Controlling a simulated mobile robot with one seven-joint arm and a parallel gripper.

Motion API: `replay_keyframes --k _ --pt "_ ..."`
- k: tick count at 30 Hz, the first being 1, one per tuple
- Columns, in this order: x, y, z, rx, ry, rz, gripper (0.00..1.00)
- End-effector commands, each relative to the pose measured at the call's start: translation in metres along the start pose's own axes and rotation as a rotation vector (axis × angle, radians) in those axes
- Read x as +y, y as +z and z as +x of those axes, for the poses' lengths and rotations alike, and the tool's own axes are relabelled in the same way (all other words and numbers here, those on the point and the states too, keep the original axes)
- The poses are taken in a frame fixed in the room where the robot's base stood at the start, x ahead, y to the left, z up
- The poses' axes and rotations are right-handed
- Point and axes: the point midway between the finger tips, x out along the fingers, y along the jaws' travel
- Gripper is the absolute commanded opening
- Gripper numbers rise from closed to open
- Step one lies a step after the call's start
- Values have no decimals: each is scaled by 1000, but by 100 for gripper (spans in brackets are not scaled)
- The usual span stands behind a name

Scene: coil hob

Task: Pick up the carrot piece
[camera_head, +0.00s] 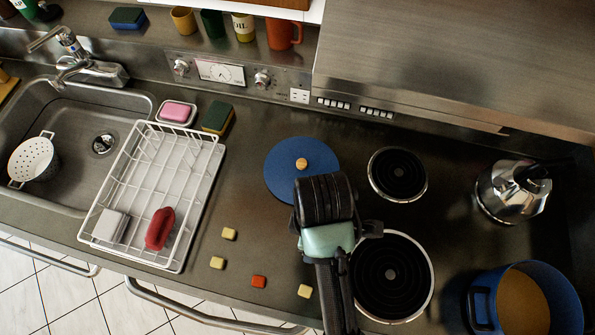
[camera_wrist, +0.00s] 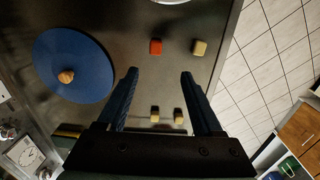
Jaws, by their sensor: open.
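The carrot piece (camera_head: 259,282) is a small orange-red cube on the dark counter near its front edge. In the wrist view the carrot piece (camera_wrist: 155,47) is beyond the fingertips, slightly left of the middle of the gap. My gripper (camera_wrist: 159,73) is open and empty, its two dark fingers apart above the counter. In the head view my arm lies to the right of the carrot piece; I cannot make out the fingertips there. Yellow cubes lie around it: one (camera_head: 305,291) to its right, two (camera_head: 229,233) (camera_head: 217,262) to its upper left.
A blue lid (camera_head: 290,182) lies behind my arm. Coil burners (camera_head: 399,174) (camera_head: 372,285), a kettle (camera_head: 494,200) and a blue pot (camera_head: 484,300) are to the right. A white dish rack (camera_head: 186,237) stands left. Bare counter surrounds the cubes.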

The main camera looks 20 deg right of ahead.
Motion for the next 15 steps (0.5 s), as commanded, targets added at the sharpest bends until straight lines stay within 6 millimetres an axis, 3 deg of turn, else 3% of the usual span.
replay_keyframes --k 5,15 --pt "-1 2 10 -4 -4 -2 68" --pt "0 1 66 -4 -5 -2 68"
